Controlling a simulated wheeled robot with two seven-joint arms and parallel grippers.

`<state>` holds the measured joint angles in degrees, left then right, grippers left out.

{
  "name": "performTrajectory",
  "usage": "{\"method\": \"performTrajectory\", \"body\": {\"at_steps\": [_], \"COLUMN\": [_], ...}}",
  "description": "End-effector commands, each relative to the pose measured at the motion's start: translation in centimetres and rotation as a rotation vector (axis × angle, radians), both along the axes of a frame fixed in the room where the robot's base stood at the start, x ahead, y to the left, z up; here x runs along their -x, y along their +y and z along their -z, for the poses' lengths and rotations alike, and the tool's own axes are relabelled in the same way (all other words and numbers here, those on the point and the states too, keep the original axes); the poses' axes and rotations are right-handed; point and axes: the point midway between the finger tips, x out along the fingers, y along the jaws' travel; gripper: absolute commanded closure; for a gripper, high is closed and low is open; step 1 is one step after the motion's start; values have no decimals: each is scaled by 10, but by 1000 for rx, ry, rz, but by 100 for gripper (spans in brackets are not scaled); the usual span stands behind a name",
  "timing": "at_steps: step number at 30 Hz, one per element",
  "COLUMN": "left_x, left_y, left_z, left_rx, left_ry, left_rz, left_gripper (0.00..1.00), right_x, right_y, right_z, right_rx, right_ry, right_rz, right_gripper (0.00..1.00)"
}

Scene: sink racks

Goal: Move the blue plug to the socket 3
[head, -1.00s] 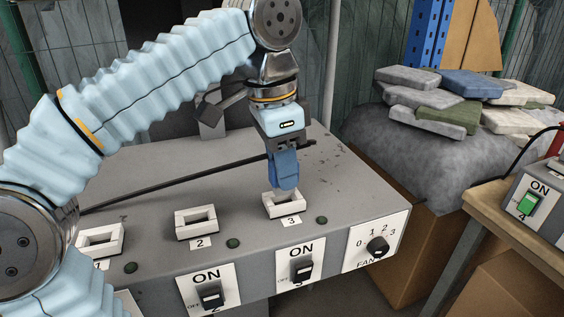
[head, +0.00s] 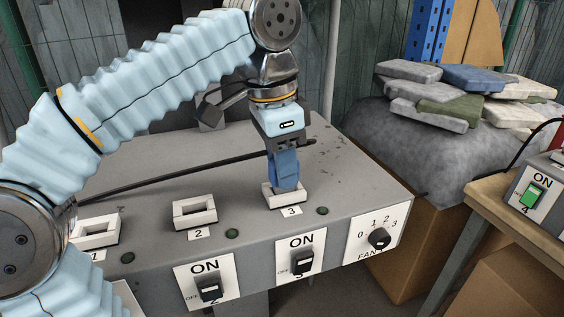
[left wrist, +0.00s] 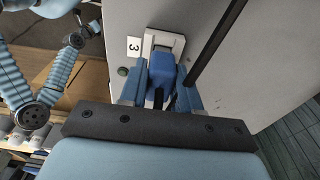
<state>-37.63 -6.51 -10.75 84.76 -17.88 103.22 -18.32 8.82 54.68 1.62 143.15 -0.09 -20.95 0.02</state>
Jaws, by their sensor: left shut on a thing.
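The blue plug (head: 286,173) is upright in my left gripper (head: 284,152), which is shut on it. Its lower end is at socket 3 (head: 284,198), a white frame with a label "3" on the grey box; the plug hides the opening, and I cannot tell how deep it sits. In the left wrist view the plug (left wrist: 163,70) lies between the two fingers (left wrist: 161,92), with the white socket frame (left wrist: 178,43) right beyond it. My right gripper is not in view.
Socket 2 (head: 195,211) and socket 1 (head: 97,231) are left of socket 3 on the box (head: 150,190). A black cable (head: 190,178) runs across the top behind them. Switches (head: 303,262) and a fan dial (head: 379,238) are on the front face.

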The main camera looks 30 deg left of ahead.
Motion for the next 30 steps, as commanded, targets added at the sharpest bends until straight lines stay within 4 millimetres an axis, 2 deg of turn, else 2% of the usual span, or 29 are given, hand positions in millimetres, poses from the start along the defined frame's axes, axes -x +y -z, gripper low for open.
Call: {"method": "performTrajectory", "body": {"at_steps": [10, 11, 15, 17, 27, 30], "left_x": [0, 0, 0, 0, 0, 1], "left_y": [0, 0, 0, 0, 0, 1], "left_z": [10, 9, 9, 9, 8, -9], "left_rx": [1, 1, 0, 0, 0, 1], "left_ry": [-1, -1, 0, 0, 0, -2], "left_rz": [0, 0, 0, 0, 0, -1], "left_gripper": [100, 67, 45, 38, 38, 38], "right_x": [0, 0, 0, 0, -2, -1], "right_y": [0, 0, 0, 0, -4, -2], "right_z": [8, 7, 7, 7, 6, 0], "right_rx": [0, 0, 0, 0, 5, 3], "right_ry": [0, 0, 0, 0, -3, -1], "right_rz": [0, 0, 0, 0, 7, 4], "right_gripper": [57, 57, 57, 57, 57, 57]}}
